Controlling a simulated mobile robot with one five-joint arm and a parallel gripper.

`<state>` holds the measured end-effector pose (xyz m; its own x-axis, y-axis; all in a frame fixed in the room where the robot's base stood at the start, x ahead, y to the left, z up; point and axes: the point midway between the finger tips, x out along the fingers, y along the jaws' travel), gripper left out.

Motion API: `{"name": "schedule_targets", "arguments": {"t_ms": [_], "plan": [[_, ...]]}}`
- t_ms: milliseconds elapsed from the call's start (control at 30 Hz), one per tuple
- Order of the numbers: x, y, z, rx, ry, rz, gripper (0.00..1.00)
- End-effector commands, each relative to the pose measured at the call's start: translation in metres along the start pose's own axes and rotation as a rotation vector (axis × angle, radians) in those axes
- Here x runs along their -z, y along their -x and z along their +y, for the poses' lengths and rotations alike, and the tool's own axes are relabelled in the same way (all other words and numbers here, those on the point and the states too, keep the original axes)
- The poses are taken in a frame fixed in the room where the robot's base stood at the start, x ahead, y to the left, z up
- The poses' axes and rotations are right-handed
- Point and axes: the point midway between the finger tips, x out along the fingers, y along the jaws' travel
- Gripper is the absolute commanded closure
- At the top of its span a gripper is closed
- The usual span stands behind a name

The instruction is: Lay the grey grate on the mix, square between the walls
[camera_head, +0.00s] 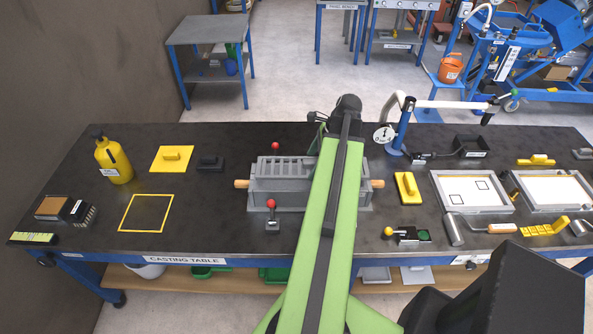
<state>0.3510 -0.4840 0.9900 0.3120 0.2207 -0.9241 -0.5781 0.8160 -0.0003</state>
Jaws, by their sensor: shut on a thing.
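The grey grate (284,167), with a row of dark slots, is at the top of the grey box-shaped mould (270,192) in the middle of the casting table. My arm crosses the right part of both. The mix is not clearly visible. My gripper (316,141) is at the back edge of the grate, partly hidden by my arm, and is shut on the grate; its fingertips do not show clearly. I cannot tell whether the grate rests on the mix or hangs just above it, or whether it is square to the walls.
Wooden pegs stick out at both ends of the mould. Red-knobbed levers (271,205) stand before and behind it. A yellow float (407,187) lies close on the right; a blue post with a gauge (384,135) stands behind.

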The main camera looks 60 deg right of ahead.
Motion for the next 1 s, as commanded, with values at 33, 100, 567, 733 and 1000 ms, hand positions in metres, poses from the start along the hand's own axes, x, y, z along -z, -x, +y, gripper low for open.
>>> {"name": "schedule_targets", "arguments": {"t_ms": [33,100,567,733,1000], "plan": [[0.005,-0.007,-0.006,0.001,-0.002,-0.001,0.82],[0.005,-0.008,-0.008,0.001,-0.004,-0.001,0.82],[0.017,-0.048,-0.007,-0.002,0.003,-0.001,0.82],[0.012,-0.045,-0.006,-0.004,0.008,-0.001,0.82],[0.013,-0.048,-0.006,-0.004,0.009,0.000,0.00]]}}
